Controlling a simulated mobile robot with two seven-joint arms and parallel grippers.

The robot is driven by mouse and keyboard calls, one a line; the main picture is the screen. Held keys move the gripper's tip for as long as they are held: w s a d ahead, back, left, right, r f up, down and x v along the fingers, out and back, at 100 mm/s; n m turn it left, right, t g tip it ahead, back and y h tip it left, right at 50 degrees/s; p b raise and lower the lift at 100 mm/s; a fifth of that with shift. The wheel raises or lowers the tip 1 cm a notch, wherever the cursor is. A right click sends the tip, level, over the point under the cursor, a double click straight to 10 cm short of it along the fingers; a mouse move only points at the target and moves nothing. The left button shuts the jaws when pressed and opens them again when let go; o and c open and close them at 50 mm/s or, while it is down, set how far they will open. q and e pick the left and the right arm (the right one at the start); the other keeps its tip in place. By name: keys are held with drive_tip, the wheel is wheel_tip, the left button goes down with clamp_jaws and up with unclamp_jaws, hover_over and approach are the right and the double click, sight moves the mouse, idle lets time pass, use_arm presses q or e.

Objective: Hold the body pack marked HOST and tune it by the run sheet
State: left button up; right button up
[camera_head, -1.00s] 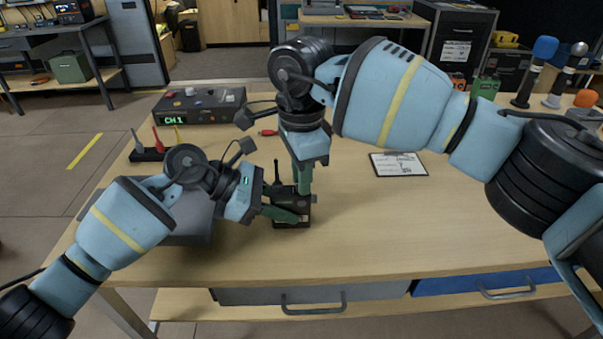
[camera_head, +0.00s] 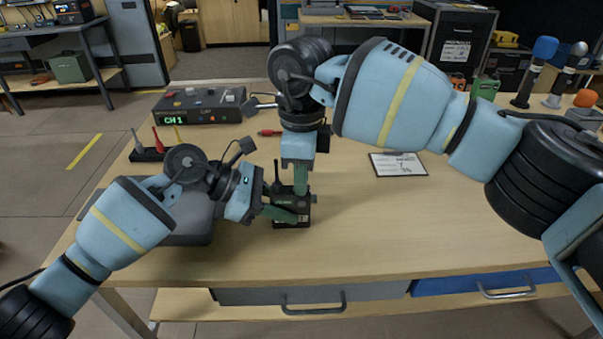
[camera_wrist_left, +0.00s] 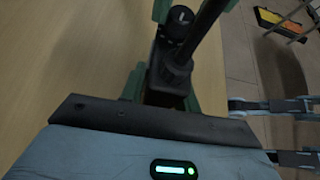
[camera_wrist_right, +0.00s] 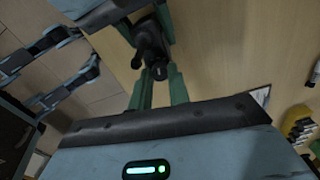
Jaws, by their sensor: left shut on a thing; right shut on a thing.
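The dark body pack (camera_head: 292,221) stands upright just above or on the table, its stub antenna (camera_head: 276,173) pointing up. Its marking is too small to read. My left gripper (camera_head: 287,213) is shut on the pack's body from the left; the left wrist view shows the pack (camera_wrist_left: 170,78) between its green fingers. My right gripper (camera_head: 301,189) comes down from above and is shut on the knob on the pack's top. The knob (camera_wrist_right: 160,70), with a pale mark, shows between its fingers in the right wrist view. A clipboard with a sheet (camera_head: 398,164) lies to the right.
A receiver box (camera_head: 199,106) showing CH1 stands at the back left. A rack with coloured plugs (camera_head: 160,152) and a grey case (camera_head: 190,222) are on the left. Microphones (camera_head: 535,70) stand at the far right. The table's front right is clear.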

idle(0.3)
drive_tip(key=shift+m, duration=1.6)
drive_tip(key=shift+m, duration=1.4)
